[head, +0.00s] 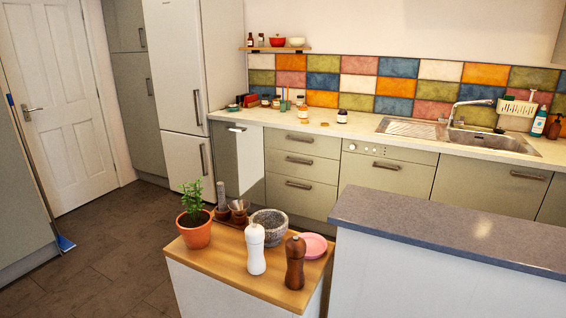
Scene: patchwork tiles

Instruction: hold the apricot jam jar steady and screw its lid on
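Several small jars stand on the far counter along the tiled wall. One jar (303,114) with a pale label stands left of the middle, and another jar (342,117) stands a little to its right. More small jars (276,102) stand further back to the left. They are too small to read, so I cannot tell which is the apricot jam jar or which lid belongs to it. Neither of my grippers is in view.
The counter (370,128) runs from the fridge (182,70) to a sink (495,141). Nearer, a wooden-topped unit (217,257) holds a plant, mortar, pink plate and two mills. A grey-topped island (450,228) stands at right. Dark floor (110,235) is open at left.

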